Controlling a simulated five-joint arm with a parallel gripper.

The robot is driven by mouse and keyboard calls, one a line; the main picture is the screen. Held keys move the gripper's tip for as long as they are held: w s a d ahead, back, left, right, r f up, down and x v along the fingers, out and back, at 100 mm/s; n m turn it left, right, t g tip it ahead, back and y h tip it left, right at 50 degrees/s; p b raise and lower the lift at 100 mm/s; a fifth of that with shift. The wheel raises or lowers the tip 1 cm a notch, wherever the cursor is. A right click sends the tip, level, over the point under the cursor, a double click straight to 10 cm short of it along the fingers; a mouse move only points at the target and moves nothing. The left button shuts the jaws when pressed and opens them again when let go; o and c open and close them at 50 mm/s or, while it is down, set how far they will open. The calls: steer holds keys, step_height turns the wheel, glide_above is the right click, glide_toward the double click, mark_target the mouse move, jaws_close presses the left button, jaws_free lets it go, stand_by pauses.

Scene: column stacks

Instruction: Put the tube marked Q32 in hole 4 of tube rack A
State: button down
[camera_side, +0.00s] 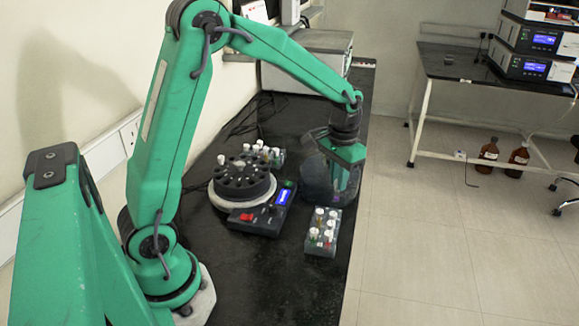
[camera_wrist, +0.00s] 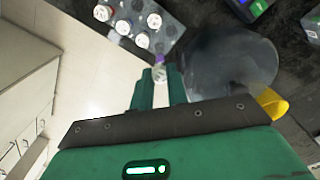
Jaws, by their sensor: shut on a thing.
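My gripper (camera_side: 341,188) is at the right of the black bench, above the near tube rack and farther back. In the wrist view my gripper (camera_wrist: 159,76) is shut on a small clear tube (camera_wrist: 159,69) with a purple part at its far end. Its marking cannot be read. A grey tube rack (camera_side: 322,241) with several white-capped tubes stands near the bench's right edge; this rack also shows in the wrist view (camera_wrist: 166,39). A second rack (camera_side: 279,160) with white-capped tubes stands behind the round device. No rack letters or hole numbers can be read.
A round black rotor device (camera_side: 242,182) on a light base, with a control box (camera_side: 262,216), stands left of the near rack. A smoky, dark rounded vessel (camera_side: 314,174) is close beside my gripper. The bench's right edge drops to the floor.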

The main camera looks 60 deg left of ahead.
mark_target(336, 200)
steer(key=shift+f, duration=0.15)
steer(key=shift+f, duration=1.75)
steer(key=shift+f, duration=1.6)
stand_by(1.5)
steer(key=c, duration=1.3)
jaws_free()
steer(key=shift+o, duration=0.5)
steer(key=shift+o, duration=1)
steer(key=shift+r, duration=0.1)
